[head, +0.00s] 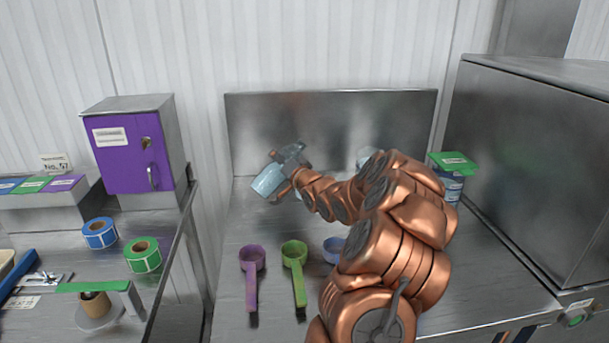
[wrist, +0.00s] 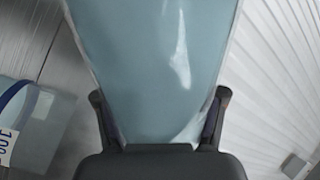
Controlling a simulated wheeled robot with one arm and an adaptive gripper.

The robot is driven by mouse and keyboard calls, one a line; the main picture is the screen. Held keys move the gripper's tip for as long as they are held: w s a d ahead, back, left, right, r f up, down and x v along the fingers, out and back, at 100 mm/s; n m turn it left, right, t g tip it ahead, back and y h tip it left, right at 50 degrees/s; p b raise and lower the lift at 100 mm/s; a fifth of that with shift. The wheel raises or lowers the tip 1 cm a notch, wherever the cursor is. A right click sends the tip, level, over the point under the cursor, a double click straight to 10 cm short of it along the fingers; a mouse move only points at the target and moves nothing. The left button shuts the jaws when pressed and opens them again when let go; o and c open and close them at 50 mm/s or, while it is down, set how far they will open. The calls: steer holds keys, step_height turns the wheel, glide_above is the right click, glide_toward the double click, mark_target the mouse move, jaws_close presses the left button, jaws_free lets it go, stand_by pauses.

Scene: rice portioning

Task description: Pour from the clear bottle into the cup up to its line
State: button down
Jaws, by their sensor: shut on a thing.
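My gripper (head: 284,172) is shut on the clear bottle (head: 267,181), which is pale blue and held tilted above the steel worktop. In the wrist view the bottle (wrist: 150,60) fills the middle between the two dark fingers of my gripper (wrist: 160,100). A clear cup (wrist: 30,125) with a blue band and a white label shows at the left of the wrist view, apart from the bottle. The bottle's mouth and any stream are not visible.
Purple (head: 252,258), green (head: 294,254) and blue (head: 333,245) scoops lie on the worktop (head: 235,215). A clear vessel (head: 364,157) is partly behind my arm. A green-lidded container (head: 452,165) stands at right, beside a large steel cabinet (head: 530,150). A purple box (head: 130,150) stands left.

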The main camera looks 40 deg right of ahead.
steer(key=shift+r+m, duration=0.15)
steer(key=shift+m, duration=0.15)
stand_by(0.5)
steer(key=shift+a+f+m, duration=0.15)
steer(key=shift+f+m, duration=0.3)
steer(key=shift+f, duration=0.2)
steer(key=shift+a+f+m, duration=0.15)
steer(key=shift+f+m, duration=0.3)
steer(key=shift+f, duration=0.15)
stand_by(1.3)
steer(key=shift+w+r+m+p, duration=0.1)
steer(key=shift+r+m+p, duration=0.5)
steer(key=shift+m+p, duration=0.5)
stand_by(1.4)
steer(key=shift+a+m+h+p, duration=0.25)
steer(key=shift+m+h+p, duration=0.15)
steer(key=shift+m+p, duration=0.45)
stand_by(1.4)
